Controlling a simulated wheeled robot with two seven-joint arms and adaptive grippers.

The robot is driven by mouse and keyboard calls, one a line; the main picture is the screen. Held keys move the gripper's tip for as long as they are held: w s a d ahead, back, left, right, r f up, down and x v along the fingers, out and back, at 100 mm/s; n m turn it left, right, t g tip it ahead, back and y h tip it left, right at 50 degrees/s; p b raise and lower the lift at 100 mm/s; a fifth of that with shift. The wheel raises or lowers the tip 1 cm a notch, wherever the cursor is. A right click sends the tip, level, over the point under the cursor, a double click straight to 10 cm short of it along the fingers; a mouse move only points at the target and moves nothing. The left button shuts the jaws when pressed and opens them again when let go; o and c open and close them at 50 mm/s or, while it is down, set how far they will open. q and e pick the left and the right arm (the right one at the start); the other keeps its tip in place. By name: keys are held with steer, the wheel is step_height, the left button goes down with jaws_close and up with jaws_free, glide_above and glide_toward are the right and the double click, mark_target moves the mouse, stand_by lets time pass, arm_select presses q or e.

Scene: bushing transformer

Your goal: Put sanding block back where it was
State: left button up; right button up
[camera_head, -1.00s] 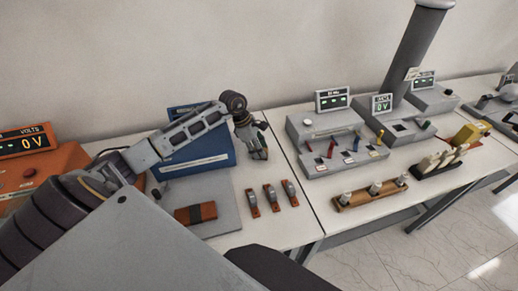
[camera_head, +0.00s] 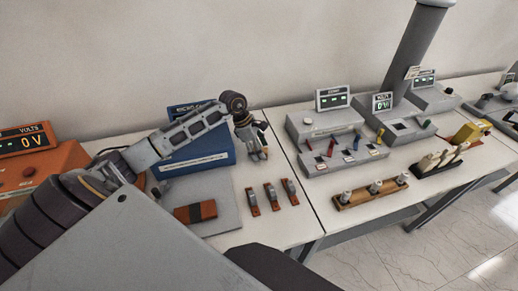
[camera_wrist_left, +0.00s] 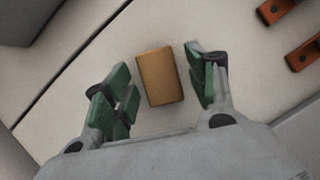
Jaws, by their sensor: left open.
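The sanding block, a plain tan-brown rectangular block (camera_wrist_left: 160,77), lies flat on the light table top in the left wrist view. My left gripper (camera_wrist_left: 162,84) is open above it, with green-padded fingers on either side of the block. I see gaps between the block and the fingers. In the head view my left gripper (camera_head: 257,148) points down beside the blue box, near the seam between two tables. There the gripper hides the block or leaves it too small to make out. My right gripper is not in view.
A blue box (camera_head: 195,155) stands left of the gripper. A brown piece with a dark band (camera_head: 195,212) lies on a grey plate (camera_head: 223,219). Several copper-coloured clips (camera_head: 271,195) lie in front. A grey switch console (camera_head: 343,160) stands right, beyond the table seam.

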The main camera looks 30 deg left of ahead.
arm_select(q)
steer(key=shift+r, duration=0.2)
steer(key=b+v, duration=0.1)
steer(key=v, duration=1.1)
steer(key=shift+s+a, duration=0.15)
stand_by(0.5)
